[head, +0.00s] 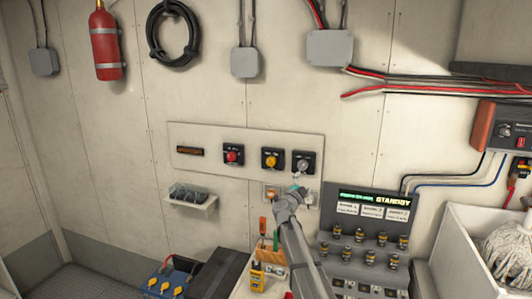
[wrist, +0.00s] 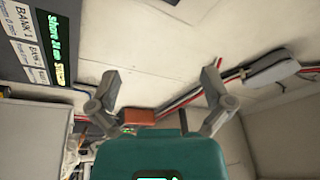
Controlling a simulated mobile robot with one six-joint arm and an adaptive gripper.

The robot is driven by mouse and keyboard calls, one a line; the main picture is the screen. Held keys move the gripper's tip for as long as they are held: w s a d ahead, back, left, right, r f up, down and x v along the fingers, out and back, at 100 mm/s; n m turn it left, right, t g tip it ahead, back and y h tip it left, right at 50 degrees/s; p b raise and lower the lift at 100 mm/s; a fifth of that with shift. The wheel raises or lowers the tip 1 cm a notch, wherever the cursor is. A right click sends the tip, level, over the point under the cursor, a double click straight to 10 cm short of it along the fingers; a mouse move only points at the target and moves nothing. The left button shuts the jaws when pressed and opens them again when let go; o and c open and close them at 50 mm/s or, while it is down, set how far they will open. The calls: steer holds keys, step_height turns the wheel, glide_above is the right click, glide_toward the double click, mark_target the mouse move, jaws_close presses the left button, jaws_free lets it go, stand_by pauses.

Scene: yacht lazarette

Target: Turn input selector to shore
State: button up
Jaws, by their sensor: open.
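A pale wall panel (head: 205,138) carries a red knob (head: 232,156), a yellow knob (head: 271,160) and a grey knob (head: 304,164) on black plates. Their labels are too small to read, so I cannot tell which one is the input selector. My gripper (head: 286,191) is just below the yellow and grey knobs, apart from them. In the wrist view its two fingers (wrist: 160,76) are spread wide with nothing between them. A dark display board (head: 365,202) reads STANDBY, with a line of green text beside it; in the wrist view the board (wrist: 34,45) is tilted at upper left.
Several small knobs (head: 370,240) sit below the display board. A shelf (head: 192,203) holds dark items. A blue battery (head: 165,280) and a yellow meter (head: 257,278) are low in front. A white bin with a mop (head: 505,245) stands at right. Red and black cables (head: 400,84) run above.

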steer(key=s+a+f+n+g+y+b, duration=0.2)
steer(key=s+a+f+n+g+y, duration=0.15)
steer(key=s+f+n+y, duration=0.45)
steer(key=s+a+f+n+g+y+b, duration=0.25)
steer(key=s+a+f+n+y, duration=0.25)
steer(key=s+f+n+y, duration=0.3)
steer(key=s+d+f+g+h+b, duration=0.1)
steer(key=s+d+f+g+h, duration=0.1)
steer(key=s, duration=0.7)
steer(key=s+d+f+n+g+h+b, duration=0.1)
steer(key=s+d+f+g+h+b, duration=0.1)
steer(key=s+d+f+g, duration=0.3)
steer(key=s+d+f+g+h+b, duration=0.1)
steer(key=s+d+f+g, duration=0.2)
steer(key=s+f, duration=0.5)
steer(key=s+g, duration=0.1)
steer(key=s, duration=0.5)
steer(key=shift+s+d+f+n+g+h, duration=0.25)
steer(key=shift+s+f+n+g+h, duration=0.05)
steer(key=shift+s+n+h, duration=0.1)
